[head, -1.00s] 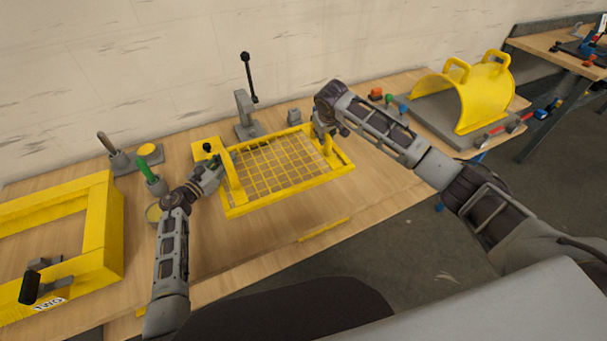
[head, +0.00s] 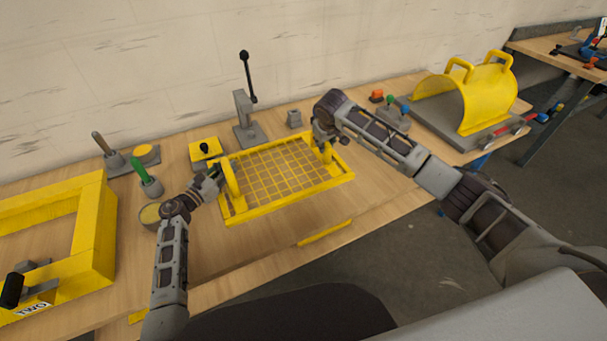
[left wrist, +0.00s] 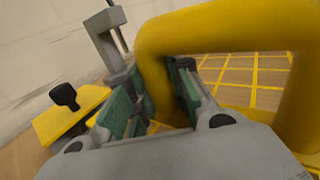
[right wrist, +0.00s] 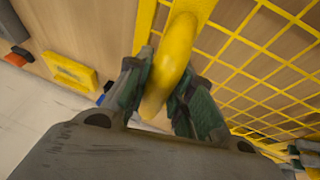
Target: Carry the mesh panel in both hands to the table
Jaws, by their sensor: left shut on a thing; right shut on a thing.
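The yellow mesh panel (head: 287,211) has a rectangular frame, a wire grid and a yellow handle at each end. In the head view it is over the wooden table (head: 215,262); whether it touches the top I cannot tell. My left gripper (head: 218,178) is shut on the left handle (head: 232,180), which fills the space between its green pads in the left wrist view (left wrist: 155,100). My right gripper (head: 322,140) is shut on the right handle (head: 327,153); the right wrist view shows that handle between the pads (right wrist: 165,95).
A grey lever stand (head: 245,115) stands behind the panel, with a yellow block with a black knob (head: 203,153) to its left. A thick yellow frame (head: 97,230) is at the left. A curved yellow guard (head: 465,98) stands at the right. Bare table lies in front of the panel.

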